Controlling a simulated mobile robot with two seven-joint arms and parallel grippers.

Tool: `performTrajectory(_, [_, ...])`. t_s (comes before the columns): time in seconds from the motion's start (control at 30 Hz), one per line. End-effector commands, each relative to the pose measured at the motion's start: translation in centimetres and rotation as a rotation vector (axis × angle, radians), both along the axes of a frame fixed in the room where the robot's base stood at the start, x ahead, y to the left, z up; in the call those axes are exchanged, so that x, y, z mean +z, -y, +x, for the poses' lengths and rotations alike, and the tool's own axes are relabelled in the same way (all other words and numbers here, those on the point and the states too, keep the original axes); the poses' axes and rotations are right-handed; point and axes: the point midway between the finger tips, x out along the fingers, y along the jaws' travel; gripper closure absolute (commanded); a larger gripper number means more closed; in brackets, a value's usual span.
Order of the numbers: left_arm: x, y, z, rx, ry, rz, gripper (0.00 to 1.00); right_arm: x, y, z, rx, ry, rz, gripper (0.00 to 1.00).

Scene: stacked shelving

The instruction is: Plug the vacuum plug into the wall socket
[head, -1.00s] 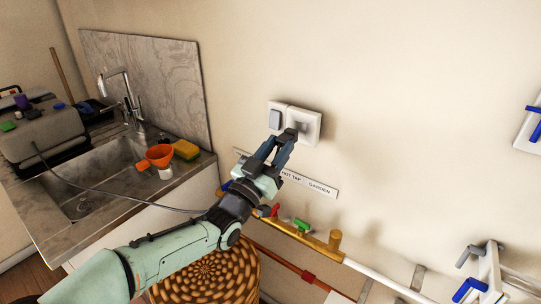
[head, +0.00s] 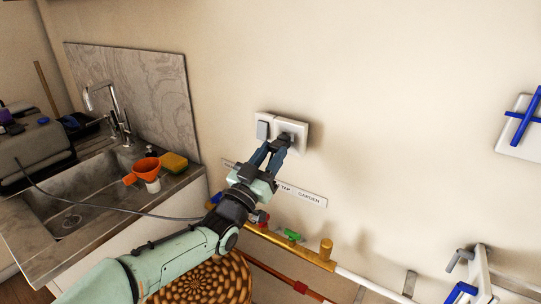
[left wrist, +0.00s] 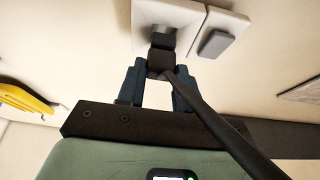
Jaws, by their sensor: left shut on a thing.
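The white wall socket (head: 292,132) is on the wall beside a grey switch, in one white double plate. My left gripper (head: 283,143) is at the socket, shut on the dark vacuum plug. In the left wrist view the plug (left wrist: 160,62) sits between the fingers (left wrist: 158,80), with its front against the socket face (left wrist: 150,14). Whether its pins are inside the socket is hidden. A thick dark cord (left wrist: 215,120) runs back from the plug past the gripper. The right gripper is not in view.
A sink counter (head: 150,205) with an orange funnel (head: 146,167) and a yellow sponge (head: 174,162) stands to the left. A label strip (head: 310,197) and pipes with valves (head: 290,236) lie below the socket. A woven basket (head: 205,285) is underneath.

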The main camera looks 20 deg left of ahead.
Motion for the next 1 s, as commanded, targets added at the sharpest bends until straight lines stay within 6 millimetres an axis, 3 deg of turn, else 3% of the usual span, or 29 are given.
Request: performTrajectory(1.0, [-0.1, 0.0, 0.0, 0.0, 0.0, 0.0, 0.94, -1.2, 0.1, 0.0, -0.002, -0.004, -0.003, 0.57])
